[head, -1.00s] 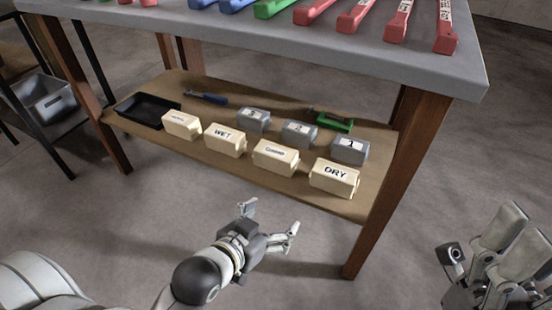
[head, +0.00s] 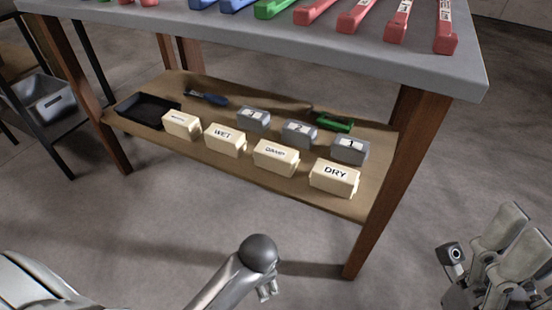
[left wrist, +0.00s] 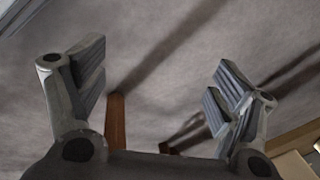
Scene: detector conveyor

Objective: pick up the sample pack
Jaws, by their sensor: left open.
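Several cream boxes with labels stand in a row on the low wooden shelf (head: 270,182), among them one marked WET (head: 225,140), one marked DAMP (head: 276,158) and one marked DRY (head: 334,178). Behind them are grey blocks numbered 1 (head: 349,150), 2 (head: 299,134) and 3 (head: 253,120). I cannot tell which of these is the sample pack. My left gripper (head: 268,291) is low in front of the shelf, mostly hidden by its own arm. In the left wrist view its fingers (left wrist: 162,78) are wide apart with only floor between them. My right gripper (head: 490,265) is at the right edge, its jaws unclear.
The grey tabletop (head: 270,45) with red, green and blue bars overhangs the shelf. A wooden leg (head: 395,190) stands at the shelf's right front. A black tray (head: 148,110), a blue-handled tool (head: 206,97) and a green item (head: 334,122) are also on the shelf. The floor in front is clear.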

